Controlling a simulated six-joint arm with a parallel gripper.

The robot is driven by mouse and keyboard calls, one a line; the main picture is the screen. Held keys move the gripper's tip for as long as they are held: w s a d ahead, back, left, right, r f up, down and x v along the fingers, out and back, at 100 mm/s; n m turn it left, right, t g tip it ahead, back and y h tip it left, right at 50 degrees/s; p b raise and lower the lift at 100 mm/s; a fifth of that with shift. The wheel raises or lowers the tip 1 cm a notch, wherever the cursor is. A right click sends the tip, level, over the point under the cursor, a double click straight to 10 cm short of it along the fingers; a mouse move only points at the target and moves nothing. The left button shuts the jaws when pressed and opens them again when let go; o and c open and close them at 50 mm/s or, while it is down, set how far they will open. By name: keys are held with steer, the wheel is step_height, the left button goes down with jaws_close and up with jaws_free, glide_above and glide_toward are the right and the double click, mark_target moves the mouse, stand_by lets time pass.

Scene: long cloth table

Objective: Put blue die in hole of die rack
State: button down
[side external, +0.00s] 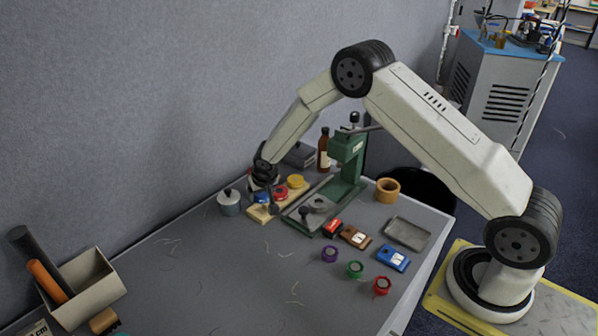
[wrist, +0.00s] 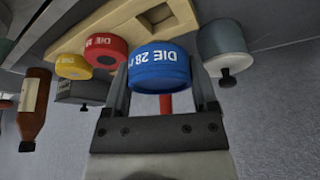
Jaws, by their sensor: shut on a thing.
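The blue die (wrist: 160,70), a round blue piece with white lettering, is between the two fingers of my gripper (wrist: 162,82) in the wrist view. My gripper is shut on it. The wooden die rack (wrist: 92,33) lies just beyond, holding a red die (wrist: 106,50) and a yellow die (wrist: 74,66). An empty-looking dark hole in the rack shows beyond the blue die. In the side view, my gripper (side external: 267,193) is low at the rack (side external: 259,216), and the blue die (side external: 261,198) is partly hidden. I cannot tell whether it touches the rack.
A grey lidded pot (side external: 229,203) stands close left of the rack. A green press (side external: 347,165) stands to the right, with a brown bottle (side external: 323,150) behind. Purple, green and red rings (side external: 382,286) lie at the front right. The table's left middle is mostly clear.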

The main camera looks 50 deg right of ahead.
mark_target(263, 213)
steer(key=shift+w+f, duration=0.2)
steer(key=shift+f, duration=1.45)
steer(key=shift+f, duration=0.55)
